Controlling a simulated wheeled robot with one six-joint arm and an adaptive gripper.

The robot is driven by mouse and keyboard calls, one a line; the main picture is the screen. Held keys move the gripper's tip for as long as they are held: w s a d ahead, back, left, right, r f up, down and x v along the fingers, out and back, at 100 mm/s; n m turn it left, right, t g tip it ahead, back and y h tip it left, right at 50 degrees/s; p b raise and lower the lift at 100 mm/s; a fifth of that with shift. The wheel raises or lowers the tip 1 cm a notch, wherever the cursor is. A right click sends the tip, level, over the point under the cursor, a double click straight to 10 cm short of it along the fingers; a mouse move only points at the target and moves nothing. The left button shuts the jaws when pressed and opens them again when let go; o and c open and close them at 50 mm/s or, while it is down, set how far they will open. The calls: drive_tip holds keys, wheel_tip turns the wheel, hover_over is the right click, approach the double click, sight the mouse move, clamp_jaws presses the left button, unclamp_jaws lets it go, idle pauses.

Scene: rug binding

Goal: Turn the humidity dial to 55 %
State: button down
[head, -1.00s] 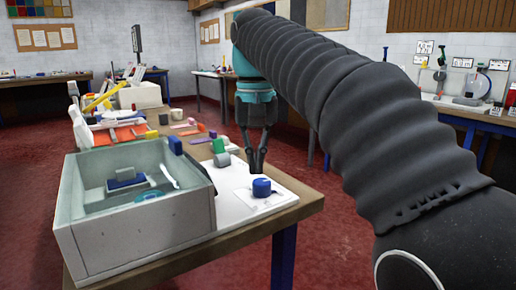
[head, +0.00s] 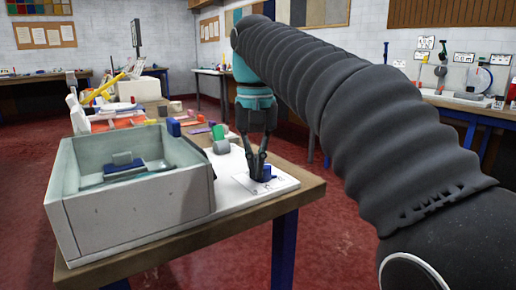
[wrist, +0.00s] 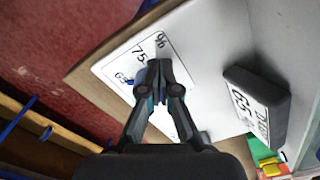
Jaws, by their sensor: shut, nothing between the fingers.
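The blue humidity dial (head: 270,172) sits on a white card (head: 286,184) near the right corner of the table, partly covered by my fingers in the head view. My gripper (head: 262,178) points down at the dial, its fingertips shut and empty; whether they touch the dial I cannot tell. In the wrist view my gripper (wrist: 160,66) is over the card (wrist: 118,66), which carries black marks reading "%", "75" and "65". My fingers hide most of the dial there, so its setting cannot be read.
A grey open-topped basin (head: 140,222) stands left of the card on the wooden table (head: 240,224). A green and grey item (head: 220,143) and several coloured pieces lie behind.

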drive_tip(key=shift+d+r+p, duration=0.1)
drive_tip(key=shift+d+p, duration=0.7)
drive_tip(key=shift+p, duration=0.3)
drive_tip(key=shift+w+d+p, duration=0.2)
drive_tip(key=shift+d+p, duration=0.45)
drive_tip(key=shift+p, duration=0.25)
idle(0.3)
drive_tip(key=shift+s+d, duration=0.1)
drive_tip(key=shift+s, duration=0.25)
wheel_tip(320, 180, up, 6)
drive_tip(key=shift+f, duration=0.1)
idle(0.5)
drive_tip(key=shift+d, duration=0.1)
